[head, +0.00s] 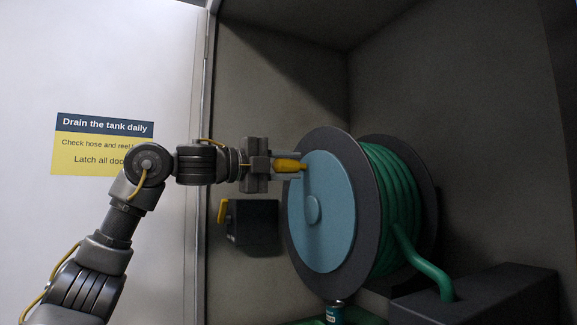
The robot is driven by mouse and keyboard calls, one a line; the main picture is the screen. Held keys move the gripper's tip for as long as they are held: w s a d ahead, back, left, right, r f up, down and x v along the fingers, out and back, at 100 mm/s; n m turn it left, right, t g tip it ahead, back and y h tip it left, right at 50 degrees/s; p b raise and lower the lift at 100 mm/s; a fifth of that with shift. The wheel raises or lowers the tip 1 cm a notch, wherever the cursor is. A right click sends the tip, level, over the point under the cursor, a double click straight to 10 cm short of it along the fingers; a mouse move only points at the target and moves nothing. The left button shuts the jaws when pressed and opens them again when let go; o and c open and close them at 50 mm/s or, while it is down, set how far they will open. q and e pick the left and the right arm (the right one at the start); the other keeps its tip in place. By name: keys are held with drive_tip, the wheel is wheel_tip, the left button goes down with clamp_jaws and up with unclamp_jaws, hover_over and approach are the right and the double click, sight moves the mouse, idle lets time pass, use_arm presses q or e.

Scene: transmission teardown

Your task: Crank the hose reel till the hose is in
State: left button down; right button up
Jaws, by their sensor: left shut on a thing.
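The hose reel (322,235) stands in a grey recess, with dark round flanges and a light blue disc on its near face. Green hose (392,200) is wound on its drum in several turns. One length of hose runs from the drum down to a dark box at the lower right. My left gripper (290,166) is at the upper part of the blue disc, shut on the yellow crank handle (289,165). The fingers lie around the handle and partly hide it. My right gripper is not in view.
A dark box (480,298) stands at the lower right. A dark box with a yellow lever (252,222) is on the wall left of the reel. A blue and yellow sign (104,143) is on the white panel at left.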

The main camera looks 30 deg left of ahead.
use_arm(q)
drive_tip(key=c, duration=1.1)
unclamp_jaws()
drive_tip(key=shift+w, duration=0.1)
drive_tip(key=shift+o, duration=0.2)
drive_tip(key=shift+a, duration=0.1)
drive_tip(key=shift+s+a+f, duration=0.15)
drive_tip(key=shift+s, duration=0.15)
drive_tip(key=b+v, duration=0.4)
drive_tip(key=v, duration=0.6)
